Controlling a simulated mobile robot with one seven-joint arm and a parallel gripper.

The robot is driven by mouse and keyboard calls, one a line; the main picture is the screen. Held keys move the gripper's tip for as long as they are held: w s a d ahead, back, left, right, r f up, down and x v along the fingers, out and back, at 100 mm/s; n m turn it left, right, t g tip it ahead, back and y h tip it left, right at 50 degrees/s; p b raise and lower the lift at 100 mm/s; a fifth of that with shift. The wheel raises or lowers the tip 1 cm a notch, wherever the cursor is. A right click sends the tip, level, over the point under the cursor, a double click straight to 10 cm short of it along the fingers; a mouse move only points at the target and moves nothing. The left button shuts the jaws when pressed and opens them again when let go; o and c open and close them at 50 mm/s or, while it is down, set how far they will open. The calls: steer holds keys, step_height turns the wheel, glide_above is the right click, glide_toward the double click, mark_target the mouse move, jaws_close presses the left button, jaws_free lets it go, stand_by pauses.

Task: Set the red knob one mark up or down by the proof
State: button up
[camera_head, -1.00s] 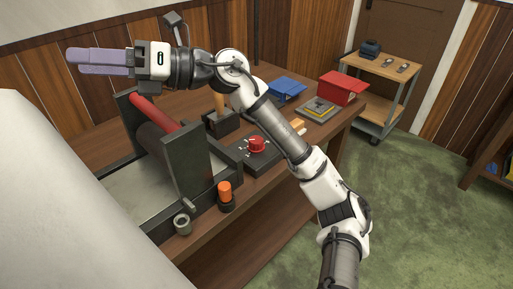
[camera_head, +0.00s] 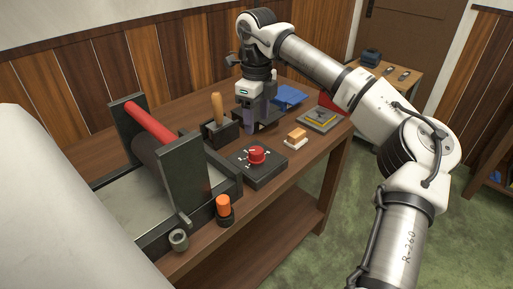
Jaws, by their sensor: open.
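The red knob (camera_head: 257,154) sits on a dark box with pale marks around it, on the wooden bench. Its exact setting is too small to read. My gripper (camera_head: 253,122) points down just behind the knob, in the picture a little above it, and is apart from it. Its fingers are open, and I see nothing between them. A grey pad with a yellow-and-dark sheet (camera_head: 319,119) lies to the right on the bench; I cannot tell whether it is the proof.
The press with a red roller (camera_head: 148,122) stands to the left. A wooden-handled tool (camera_head: 217,108) stands in a dark block left of my gripper. An orange-topped piece (camera_head: 223,206) is in front. A small orange-and-white block (camera_head: 296,138) lies right of the knob, and a blue item (camera_head: 289,96) behind.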

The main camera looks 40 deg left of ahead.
mark_target(256, 150)
step_height(256, 150, down, 10)
steer(key=shift+f+p, duration=0.15)
steer(key=shift+p, duration=0.45)
steer(key=c, duration=1)
